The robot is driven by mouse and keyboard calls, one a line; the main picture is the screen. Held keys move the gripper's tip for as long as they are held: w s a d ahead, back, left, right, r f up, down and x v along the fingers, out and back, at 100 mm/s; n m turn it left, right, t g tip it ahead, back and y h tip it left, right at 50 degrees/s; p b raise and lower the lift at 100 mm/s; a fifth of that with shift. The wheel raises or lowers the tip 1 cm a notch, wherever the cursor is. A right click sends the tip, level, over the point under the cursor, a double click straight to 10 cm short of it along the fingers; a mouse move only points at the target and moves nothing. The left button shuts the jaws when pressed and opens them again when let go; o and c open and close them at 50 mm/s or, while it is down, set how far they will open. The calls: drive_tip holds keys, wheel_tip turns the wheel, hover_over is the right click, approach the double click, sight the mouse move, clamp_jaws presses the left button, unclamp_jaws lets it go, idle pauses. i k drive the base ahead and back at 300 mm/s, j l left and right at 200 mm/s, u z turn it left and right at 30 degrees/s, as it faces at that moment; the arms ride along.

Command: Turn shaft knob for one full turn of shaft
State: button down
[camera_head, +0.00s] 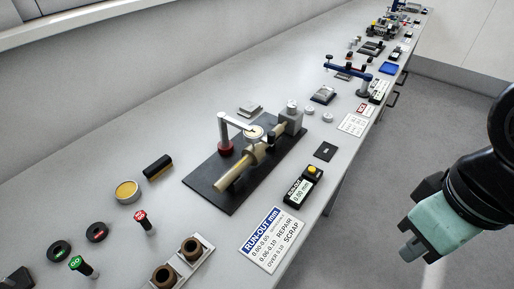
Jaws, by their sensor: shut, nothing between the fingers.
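A brass-coloured shaft (235,171) lies across a black base plate (206,186) on the bench. A grey block (291,121) stands at its far right end. I cannot clearly make out the shaft knob. A dial gauge (254,132) on a white arm with a red foot (225,147) sits over the shaft. A black readout (303,187) with a yellow button and a "0.00 mm" display lies right of the plate. My gripper (408,252) is shut and empty. It hangs over the floor at the lower right, clear of the bench and the shaft.
A white run-out card (273,239) lies at the bench's front edge. GO (82,266) and red-topped (145,222) plug gauges, rings and a holder with brown cups (191,250) stand at the lower left. Further tools line the bench behind. The floor (437,130) is clear.

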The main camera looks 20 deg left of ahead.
sight(291, 107)
drive_tip(key=i+u, duration=0.25)
drive_tip(key=u, duration=0.15)
drive_tip(key=i+l+u, duration=0.15)
drive_tip(key=u, duration=0.25)
drive_tip(key=i+l+u, duration=0.2)
drive_tip(key=u, duration=0.2)
drive_tip(key=i, duration=0.1)
